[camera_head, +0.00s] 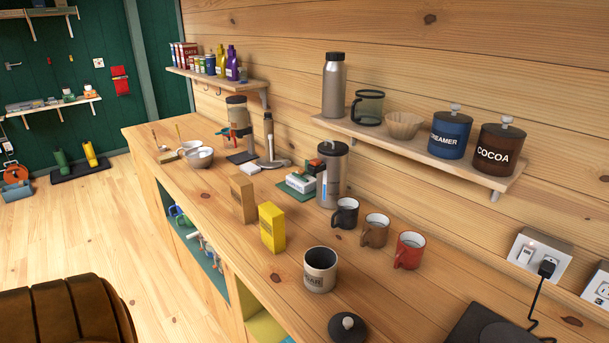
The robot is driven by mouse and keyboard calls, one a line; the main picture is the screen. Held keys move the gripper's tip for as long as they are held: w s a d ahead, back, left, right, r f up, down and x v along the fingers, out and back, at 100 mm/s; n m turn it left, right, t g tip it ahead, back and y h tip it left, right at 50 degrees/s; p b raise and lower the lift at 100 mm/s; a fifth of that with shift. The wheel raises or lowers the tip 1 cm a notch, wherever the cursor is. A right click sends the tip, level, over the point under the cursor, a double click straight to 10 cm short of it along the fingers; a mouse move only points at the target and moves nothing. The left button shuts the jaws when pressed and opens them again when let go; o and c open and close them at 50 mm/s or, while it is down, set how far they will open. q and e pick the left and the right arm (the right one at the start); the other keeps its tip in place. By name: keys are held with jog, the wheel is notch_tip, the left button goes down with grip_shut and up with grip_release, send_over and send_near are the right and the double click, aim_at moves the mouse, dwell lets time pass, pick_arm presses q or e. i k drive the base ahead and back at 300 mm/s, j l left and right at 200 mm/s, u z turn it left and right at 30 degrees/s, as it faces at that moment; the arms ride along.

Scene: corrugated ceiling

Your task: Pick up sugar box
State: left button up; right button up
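Neither of my grippers shows in the head view.
Grey, brown (375,231) and red (409,251) mugs stand right of the boxes, with a steel flask (331,175) behind. A dark lid (347,328) lies near the front edge. A wall shelf (425,152) overhangs the back.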

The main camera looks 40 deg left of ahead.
aim_at(242, 193)
jog(key=j+u, duration=0.2)
jog(key=u, duration=1.65)
jog(key=i+z, duration=0.15)
jog(key=z, duration=0.25)
jog(key=i+j+z, duration=0.1)
jog(key=z, duration=0.25)
